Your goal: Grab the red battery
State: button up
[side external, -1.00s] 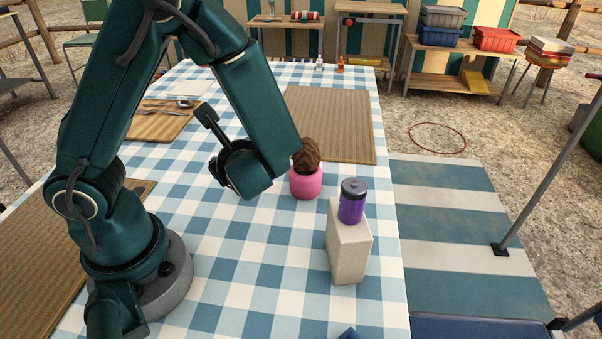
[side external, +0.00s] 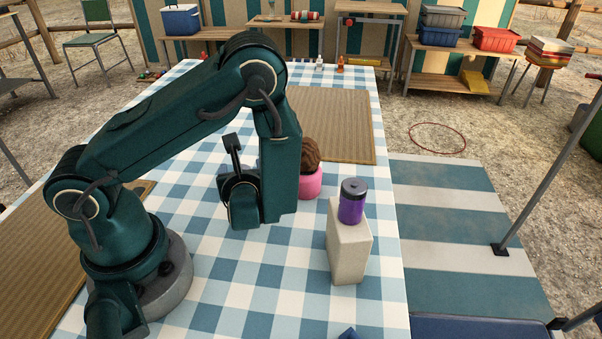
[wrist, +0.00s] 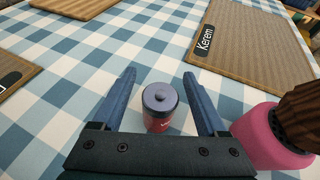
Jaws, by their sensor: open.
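The red battery (wrist: 158,125) stands upright on the checked cloth in the wrist view, with a grey cap and a small knob on top. My gripper (wrist: 159,75) is open, with one dark blue finger on each side of the battery in the picture. Space shows between each finger and the battery, and whether the fingers are level with it is unclear. In the side view, my arm hides the red battery and the fingertips.
A pink pot (side external: 308,184) with a brown top stands close to my gripper, and right of it in the wrist view (wrist: 262,135). A purple battery (side external: 351,207) stands on a beige block (side external: 347,250).

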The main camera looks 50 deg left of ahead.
jog(key=shift+a, duration=0.1)
grip_shut()
jog(key=shift+r, duration=0.15)
